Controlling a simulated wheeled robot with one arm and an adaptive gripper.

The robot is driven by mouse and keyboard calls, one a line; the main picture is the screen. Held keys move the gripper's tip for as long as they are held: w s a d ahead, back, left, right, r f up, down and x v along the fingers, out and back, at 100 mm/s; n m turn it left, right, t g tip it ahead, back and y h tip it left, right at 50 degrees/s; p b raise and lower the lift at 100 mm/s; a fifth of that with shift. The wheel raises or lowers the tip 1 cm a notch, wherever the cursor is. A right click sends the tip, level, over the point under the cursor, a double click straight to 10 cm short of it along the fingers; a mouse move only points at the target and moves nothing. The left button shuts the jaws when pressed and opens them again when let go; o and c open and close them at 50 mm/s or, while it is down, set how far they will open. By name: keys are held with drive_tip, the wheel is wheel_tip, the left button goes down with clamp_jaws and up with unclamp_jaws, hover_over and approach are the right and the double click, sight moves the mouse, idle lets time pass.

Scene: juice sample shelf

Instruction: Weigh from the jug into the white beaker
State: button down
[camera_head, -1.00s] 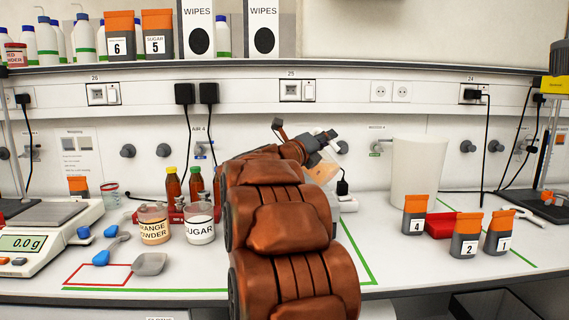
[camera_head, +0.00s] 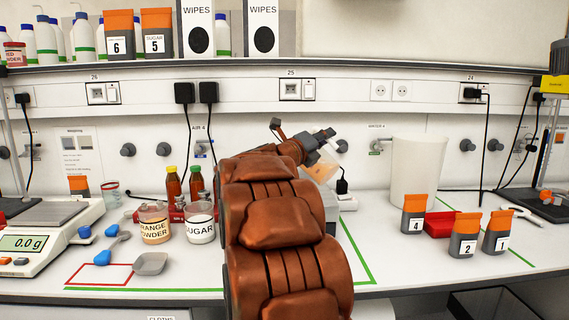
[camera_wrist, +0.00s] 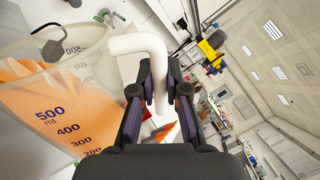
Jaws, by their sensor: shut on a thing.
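My gripper (camera_wrist: 160,88) is shut on the pale handle (camera_wrist: 152,46) of a clear jug (camera_wrist: 60,95). The jug fills the left of the wrist view. It holds orange contents and has a printed millilitre scale; it looks tilted in that view. In the head view the jug (camera_head: 324,171) is partly hidden behind my arm, with my gripper (camera_head: 325,142) at its top. A large, empty-looking white beaker (camera_head: 418,168) stands upright on the bench, right of the jug and apart from it. The balance (camera_head: 60,225) at the left reads 0.0 g; its plate looks bare.
Orange powder (camera_head: 154,224) and sugar (camera_head: 199,222) jars, two brown bottles and a grey scoop (camera_head: 150,264) are left of my arm. Several orange-topped bags (camera_head: 465,236) and a red tray (camera_head: 439,224) stand before the white beaker. A small beaker (camera_head: 111,191) is beside the balance.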

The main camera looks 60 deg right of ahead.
sight(333, 161)
drive_tip(key=f+b, duration=0.1)
drive_tip(key=b, duration=0.1)
drive_tip(key=f+m+b, duration=0.1)
drive_tip(key=b, duration=0.2)
drive_tip(key=shift+s+f+m, duration=0.2)
drive_tip(key=shift+s+m, duration=0.1)
drive_tip(key=shift+s, duration=0.1)
drive_tip(key=s+f+m+b, duration=0.1)
drive_tip(key=b, duration=0.2)
drive_tip(key=shift+f+m+b, duration=0.2)
drive_tip(key=shift+m+b, duration=0.2)
drive_tip(key=shift+s+r+g, duration=0.15)
drive_tip(key=shift+r+g, duration=0.1)
drive_tip(key=shift+g, duration=0.05)
drive_tip(key=b, duration=0.1)
drive_tip(key=f+m+b, duration=0.1)
drive_tip(key=shift+s+f+y+b, duration=0.25)
drive_tip(key=shift+s+y+b, duration=0.05)
drive_tip(key=shift+b, duration=0.05)
drive_tip(key=s+f+m+y+b, duration=0.1)
drive_tip(key=s+f+m+b, duration=0.4)
drive_tip(key=b, duration=0.9)
drive_tip(key=s+m, duration=0.1)
drive_tip(key=m, duration=0.1)
drive_tip(key=shift+a+f+m+g+b, duration=0.15)
drive_tip(key=shift+f+m+g+b, duration=0.15)
drive_tip(key=shift+f+m+b, duration=0.1)
